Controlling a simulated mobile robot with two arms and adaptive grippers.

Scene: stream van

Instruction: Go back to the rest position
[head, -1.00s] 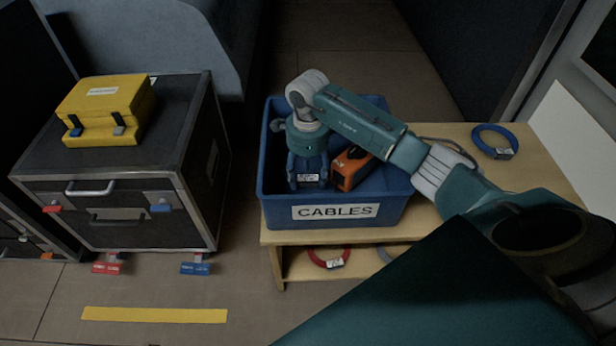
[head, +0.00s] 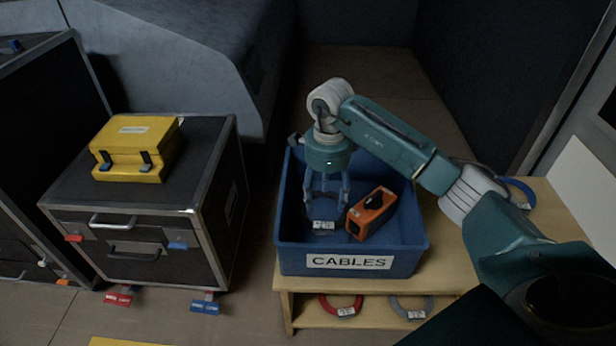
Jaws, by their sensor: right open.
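My right gripper (head: 325,208) is open, pointing down over the left part of the blue CABLES bin (head: 293,262). Its fingers are inside or just above the bin; the exact height is hard to tell. A dark coil with a white tag (head: 323,226) lies at the fingertips, partly hidden by them. I cannot tell whether the fingers touch it. An orange box-shaped device (head: 371,213) lies tilted in the bin, to the right of the fingers. My left gripper is not in view.
The bin stands on a wooden shelf unit (head: 462,275). A blue coil (head: 521,190) lies on its top, partly behind my arm. A red coil (head: 341,305) and a grey coil (head: 410,307) lie on the lower shelf. A yellow case (head: 136,147) sits on a black flight case (head: 210,150).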

